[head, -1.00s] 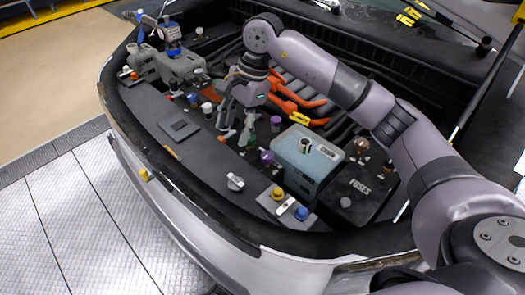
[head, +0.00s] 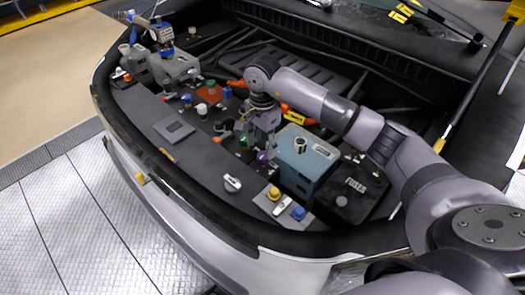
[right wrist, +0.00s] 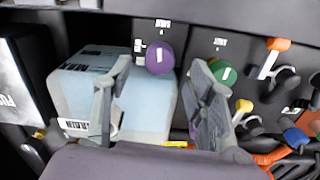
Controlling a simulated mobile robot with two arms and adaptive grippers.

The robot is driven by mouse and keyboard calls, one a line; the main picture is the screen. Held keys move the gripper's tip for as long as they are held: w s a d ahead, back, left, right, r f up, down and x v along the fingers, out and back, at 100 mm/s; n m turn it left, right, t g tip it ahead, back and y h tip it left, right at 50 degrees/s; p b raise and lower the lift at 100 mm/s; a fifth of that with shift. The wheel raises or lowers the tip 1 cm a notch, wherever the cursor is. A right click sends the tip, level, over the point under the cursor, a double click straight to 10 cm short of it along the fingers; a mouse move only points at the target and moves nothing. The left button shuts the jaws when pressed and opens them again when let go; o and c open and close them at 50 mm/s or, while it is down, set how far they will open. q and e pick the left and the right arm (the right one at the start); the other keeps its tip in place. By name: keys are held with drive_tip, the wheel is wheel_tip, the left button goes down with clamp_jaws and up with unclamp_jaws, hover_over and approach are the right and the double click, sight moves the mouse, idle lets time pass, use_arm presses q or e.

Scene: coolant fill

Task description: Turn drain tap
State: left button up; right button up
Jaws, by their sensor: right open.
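My right gripper (head: 254,138) is low over the engine-bay panel, left of the blue-grey box (head: 306,158). In the right wrist view its two fingers (right wrist: 161,66) are apart with nothing held. A purple knob (right wrist: 159,60) shows between the fingertips, and a green knob (right wrist: 222,72) is just right of the right finger. Contact cannot be told. The purple knob (head: 263,158) and green knob (head: 246,142) also show in the head view. Their labels are too small to read, so I cannot tell which control is the drain tap.
A white-handled knob (head: 232,184) and a plate with a yellow knob (head: 274,194) and a blue knob (head: 298,213) lie nearer the front edge. A black fuse box (head: 352,190) stands right of the blue-grey box. The wrist view shows an orange-handled lever (right wrist: 272,58).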

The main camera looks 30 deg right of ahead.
sight(262, 155)
drive_tip(key=shift+f, duration=2.35)
drive_tip(key=c, duration=1.1)
drive_tip(key=shift+f+m, duration=0.1)
drive_tip(key=shift+m, duration=0.3)
drive_tip(key=shift+c, duration=0.2)
drive_tip(key=shift+m+b, duration=0.5)
drive_tip(key=shift+b, duration=0.25)
drive_tip(key=o, duration=1.1)
